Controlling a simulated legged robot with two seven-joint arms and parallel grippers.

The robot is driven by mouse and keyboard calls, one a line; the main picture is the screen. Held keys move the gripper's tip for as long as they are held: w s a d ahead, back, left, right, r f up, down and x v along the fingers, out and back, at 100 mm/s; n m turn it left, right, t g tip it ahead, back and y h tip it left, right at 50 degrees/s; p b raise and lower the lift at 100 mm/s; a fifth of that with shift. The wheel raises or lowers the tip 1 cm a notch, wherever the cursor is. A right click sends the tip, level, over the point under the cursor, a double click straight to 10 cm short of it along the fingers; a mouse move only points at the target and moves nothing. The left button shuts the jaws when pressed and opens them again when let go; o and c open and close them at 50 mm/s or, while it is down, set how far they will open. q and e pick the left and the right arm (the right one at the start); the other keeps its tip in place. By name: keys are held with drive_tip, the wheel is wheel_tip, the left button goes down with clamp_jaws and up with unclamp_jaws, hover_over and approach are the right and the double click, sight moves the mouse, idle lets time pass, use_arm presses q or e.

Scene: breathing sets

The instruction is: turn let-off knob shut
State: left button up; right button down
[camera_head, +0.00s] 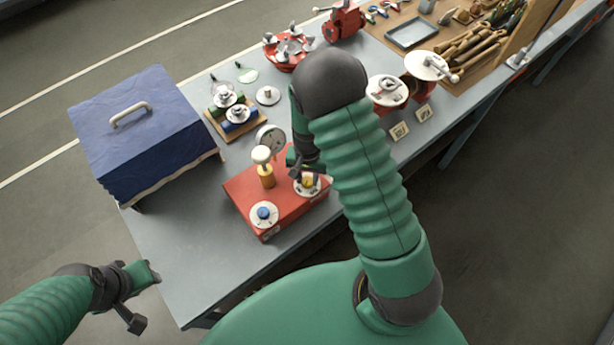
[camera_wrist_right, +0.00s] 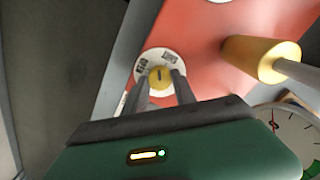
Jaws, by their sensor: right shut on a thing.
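The red box (camera_head: 246,201) lies on the grey bench. On its right end is a yellow knob (camera_head: 308,181) on a white round plate. The knob (camera_wrist_right: 160,77) with a dark mark on top also shows in the right wrist view, on its labelled plate (camera_wrist_right: 147,66). My right gripper (camera_wrist_right: 163,80) is shut on the yellow knob, with one finger on each side. My right forearm hides part of the box's right side in the head view. My left gripper (camera_head: 149,274) is off the bench's near left edge, apart from everything; its fingers are too unclear to judge.
A blue knob (camera_head: 264,213), a yellow stem (camera_head: 266,176) and a pressure gauge (camera_head: 270,138) stand on or by the box. The stem (camera_wrist_right: 255,59) is close to my right gripper. A blue covered case (camera_head: 146,135) stands left. Bare bench lies at the front left.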

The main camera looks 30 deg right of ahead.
drive_tip(key=m, duration=0.5)
drive_tip(key=shift+s+a+m+p, duration=0.1)
drive_tip(key=shift+s+m+p, duration=0.05)
drive_tip(key=shift+m+p, duration=0.25)
drive_tip(key=shift+f, duration=0.1)
idle(0.3)
drive_tip(key=c, duration=1)
unclamp_jaws()
